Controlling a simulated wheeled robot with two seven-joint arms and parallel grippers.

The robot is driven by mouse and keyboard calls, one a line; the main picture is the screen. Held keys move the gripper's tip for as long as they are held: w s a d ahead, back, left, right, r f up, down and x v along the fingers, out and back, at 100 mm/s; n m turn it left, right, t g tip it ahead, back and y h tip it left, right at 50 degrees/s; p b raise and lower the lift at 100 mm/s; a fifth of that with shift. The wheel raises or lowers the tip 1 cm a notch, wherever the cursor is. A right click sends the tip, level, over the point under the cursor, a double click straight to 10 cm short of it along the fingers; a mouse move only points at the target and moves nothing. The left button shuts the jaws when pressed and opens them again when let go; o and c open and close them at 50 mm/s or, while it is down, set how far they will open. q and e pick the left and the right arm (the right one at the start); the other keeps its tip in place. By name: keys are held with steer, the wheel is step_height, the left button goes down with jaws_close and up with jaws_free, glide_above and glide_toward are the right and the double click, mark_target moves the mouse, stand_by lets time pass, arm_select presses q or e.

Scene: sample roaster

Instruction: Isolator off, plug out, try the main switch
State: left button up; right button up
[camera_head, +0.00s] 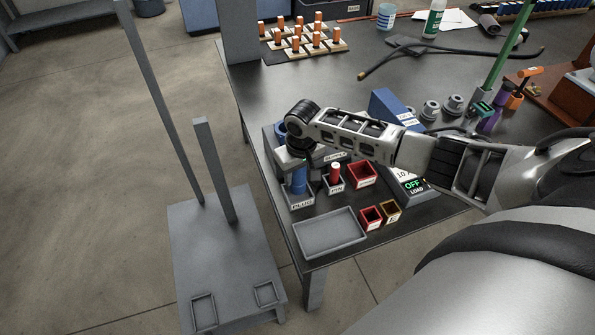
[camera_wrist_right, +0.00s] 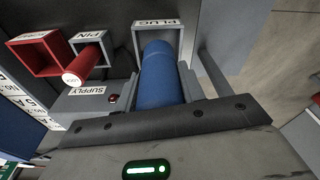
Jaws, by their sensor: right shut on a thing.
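My right gripper (camera_head: 298,160) is shut on the blue cylindrical plug (camera_head: 299,182), which stands upright under it at the tray marked PLUG (camera_head: 301,203). In the right wrist view, the blue plug (camera_wrist_right: 160,75) lies between the fingers, by the PLUG tray (camera_wrist_right: 140,40); I cannot tell whether it touches the tray floor. A grey box marked SUPPLY (camera_wrist_right: 85,108) with a dark red lamp (camera_wrist_right: 114,98) is beside it. A red pin (camera_head: 335,172) stands in the PIN tray. A display (camera_head: 412,184) reads OFF, LOAD. My left gripper is out of view.
A red tray (camera_head: 361,175), an empty grey tray (camera_head: 330,232) and two small bins, red (camera_head: 371,217) and yellow (camera_head: 391,211), stand near the table edge. A blue wedge-shaped box (camera_head: 388,106) stands behind my right arm. A grey stand (camera_head: 220,240) is on the floor left.

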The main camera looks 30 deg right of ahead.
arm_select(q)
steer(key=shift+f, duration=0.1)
arm_select(e)
steer(key=shift+f, duration=0.15)
arm_select(q)
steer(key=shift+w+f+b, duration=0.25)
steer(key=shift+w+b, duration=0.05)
steer(key=shift+b, duration=0.2)
arm_select(e)
steer(key=shift+f, duration=0.9)
steer(key=shift+f+b, duration=0.45)
steer(key=shift+f, duration=0.4)
steer(key=o, duration=1)
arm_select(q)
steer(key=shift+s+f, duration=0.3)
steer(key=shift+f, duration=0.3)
arm_select(e)
steer(key=shift+o, duration=0.9)
steer(key=shift+r, duration=0.3)
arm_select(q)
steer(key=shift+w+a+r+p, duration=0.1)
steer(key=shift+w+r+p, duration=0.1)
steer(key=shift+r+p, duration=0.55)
arm_select(e)
steer(key=r, duration=0.5)
steer(key=s+r, duration=0.1)
steer(key=r, duration=0.4)
steer(key=s+r, duration=0.1)
steer(key=r, duration=0.4)
steer(key=shift+r, duration=0.15)
